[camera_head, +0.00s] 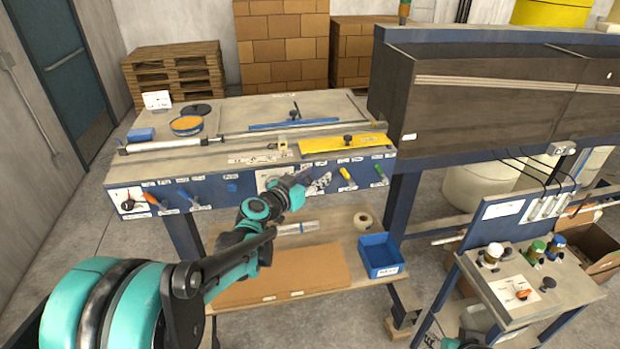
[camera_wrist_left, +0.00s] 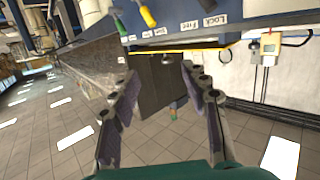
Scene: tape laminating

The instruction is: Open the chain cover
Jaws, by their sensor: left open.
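A flat yellow cover (camera_head: 345,144) with a black knob (camera_head: 348,139) lies on the front right of the workbench top; I take it for the chain cover. It looks closed, lying flat. Its yellow edge (camera_wrist_left: 178,50) and a dark knob also show in the left wrist view. My left gripper (camera_head: 304,178) is in front of the bench's blue front panel, below and left of the cover and apart from it. In the left wrist view its two fingers (camera_wrist_left: 160,88) are spread, with nothing between them. Of my right arm, only small teal and dark parts show at the bottom edge.
The blue front panel (camera_head: 226,188) carries labelled coloured handles, including a yellow one (camera_head: 347,176). A dark cabinet (camera_head: 480,95) stands close on the right. The lower shelf holds a blue bin (camera_head: 381,256) and cardboard (camera_head: 290,277). A side cart (camera_head: 535,290) stands at right.

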